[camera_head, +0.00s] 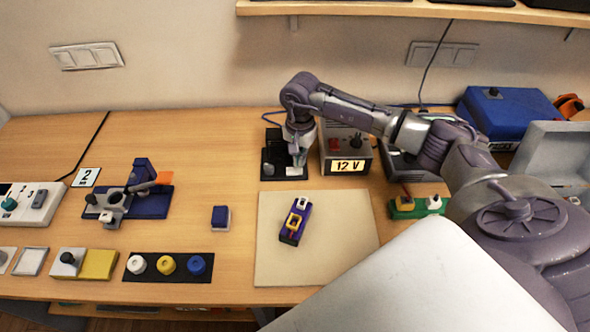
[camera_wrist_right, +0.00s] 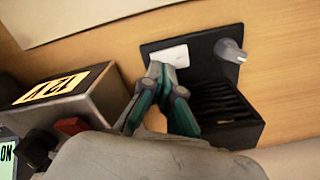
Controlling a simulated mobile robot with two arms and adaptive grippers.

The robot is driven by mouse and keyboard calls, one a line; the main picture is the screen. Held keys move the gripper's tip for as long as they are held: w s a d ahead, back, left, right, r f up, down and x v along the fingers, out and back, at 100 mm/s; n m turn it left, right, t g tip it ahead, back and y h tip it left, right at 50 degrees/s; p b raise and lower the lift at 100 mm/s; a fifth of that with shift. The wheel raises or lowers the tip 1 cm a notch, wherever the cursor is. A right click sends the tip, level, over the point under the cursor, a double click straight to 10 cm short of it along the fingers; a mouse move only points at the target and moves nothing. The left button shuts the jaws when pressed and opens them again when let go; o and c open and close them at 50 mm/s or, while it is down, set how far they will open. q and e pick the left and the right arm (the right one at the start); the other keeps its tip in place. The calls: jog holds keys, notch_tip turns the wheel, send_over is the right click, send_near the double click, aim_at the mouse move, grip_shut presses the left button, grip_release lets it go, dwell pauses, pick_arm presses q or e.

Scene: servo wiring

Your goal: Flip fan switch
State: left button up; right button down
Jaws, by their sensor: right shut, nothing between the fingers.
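A black fan unit (camera_head: 270,155) stands at the back middle of the table in the head view. In the right wrist view it shows as a black base (camera_wrist_right: 203,65) with a slotted block (camera_wrist_right: 228,108), a white label (camera_wrist_right: 170,56) and a grey toggle lever (camera_wrist_right: 230,51). My right gripper (camera_head: 297,166) is over the base; in the wrist view its greenish fingertips (camera_wrist_right: 160,74) are together and empty. They are by the white label, apart from the lever. Whether they touch the base I cannot tell. My left gripper is not in view.
A 12 V power supply (camera_head: 347,150) stands close to the right of the fan unit. A beige mat (camera_head: 265,255) with a purple servo (camera_head: 295,222) lies in front. A blue block (camera_head: 221,217) is left of the mat. Bare table lies left of the fan unit.

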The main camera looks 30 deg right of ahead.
jog(key=shift+f+b, duration=1.1)
jog(key=shift+f, duration=0.05)
dwell(0.5)
jog(key=shift+r+p, duration=1.8)
jog(key=shift+r, duration=1.75)
jog(key=shift+f, duration=0.1)
